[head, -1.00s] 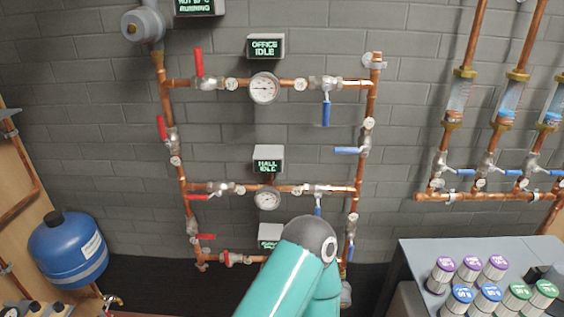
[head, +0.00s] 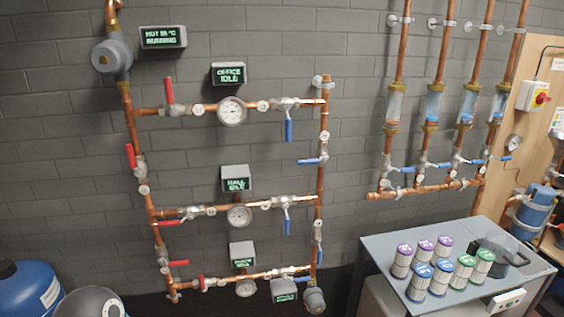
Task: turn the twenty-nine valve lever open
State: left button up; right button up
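Several ball valves with red or blue levers sit on the copper pipe frame on the wall; their round white tags are too small to read, so I cannot tell which is twenty-nine. In the office row, a red lever (head: 168,90) stands upright and a blue lever (head: 288,131) hangs down, both across the pipe. In the hall row, a red lever (head: 167,223) lies along the pipe and a blue lever (head: 287,221) hangs down. A blue lever (head: 308,161) lies across the right riser; a red lever (head: 131,156) runs along the left riser. Neither gripper is in view.
A grey bench (head: 380,250) with several capped canisters stands at the right. Above it, a lower pipe (head: 420,187) carries several blue-levered valves under clear tubes. A blue tank (head: 30,290) is at the lower left. The space before the pipe frame looks clear.

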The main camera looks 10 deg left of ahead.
aim_at(325, 157)
jog(key=u, duration=0.15)
jog(key=i, duration=1.25)
jog(key=z, duration=0.7)
